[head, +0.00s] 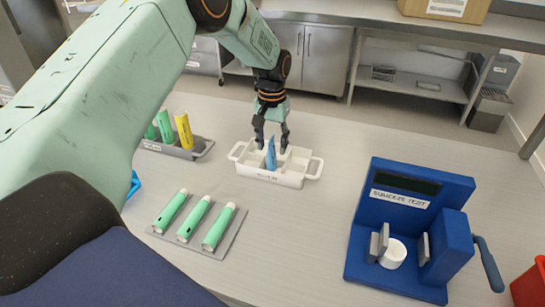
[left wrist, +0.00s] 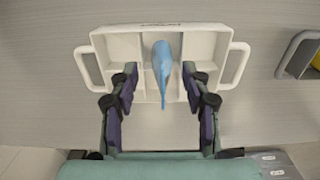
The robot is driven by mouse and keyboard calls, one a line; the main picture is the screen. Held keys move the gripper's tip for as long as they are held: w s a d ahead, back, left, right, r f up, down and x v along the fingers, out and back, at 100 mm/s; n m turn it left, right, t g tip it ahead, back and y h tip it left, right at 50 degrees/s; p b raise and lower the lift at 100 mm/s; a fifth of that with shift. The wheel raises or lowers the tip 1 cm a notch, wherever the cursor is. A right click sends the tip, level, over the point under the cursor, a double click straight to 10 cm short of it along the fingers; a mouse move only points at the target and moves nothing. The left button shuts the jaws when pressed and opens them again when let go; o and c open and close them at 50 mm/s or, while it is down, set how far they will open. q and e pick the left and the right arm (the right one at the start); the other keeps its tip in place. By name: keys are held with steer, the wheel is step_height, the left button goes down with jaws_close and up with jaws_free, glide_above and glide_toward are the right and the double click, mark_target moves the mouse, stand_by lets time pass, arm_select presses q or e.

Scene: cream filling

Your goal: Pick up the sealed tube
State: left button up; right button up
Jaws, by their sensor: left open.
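A blue tube (head: 271,156) stands roughly upright in the white compartment tray (head: 291,181) at the middle of the table. It also shows in the left wrist view (left wrist: 162,62), narrowing toward the camera; I cannot tell whether it is sealed. My left gripper (head: 271,143) points down over the tray and is open. In the left wrist view its fingers (left wrist: 160,72) stand either side of the blue tube, with a visible gap on both sides. My right gripper is not in view.
Three green tubes (head: 194,219) lie on a grey mat (head: 212,250) in front. A grey tray (head: 199,155) at the left holds green tubes and a yellow tube (head: 184,130). A blue squeeze-test device (head: 412,200) with a white cup (head: 393,253) stands right. A red container (head: 530,285) is at the right edge.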

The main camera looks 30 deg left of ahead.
arm_select(q)
steer(key=shift+w+f, duration=0.15)
steer(key=shift+f, duration=0.15)
steer(key=shift+a, duration=0.3)
steer(key=shift+c, duration=0.5)
steer(key=shift+s+d+r, duration=0.1)
steer(key=shift+s+d, duration=0.05)
steer(key=shift+s, duration=0.05)
steer(key=c, duration=0.3)
steer(key=shift+w+d, duration=0.15)
steer(key=c, duration=0.3)
jaws_close()
steer(key=shift+a, duration=0.2)
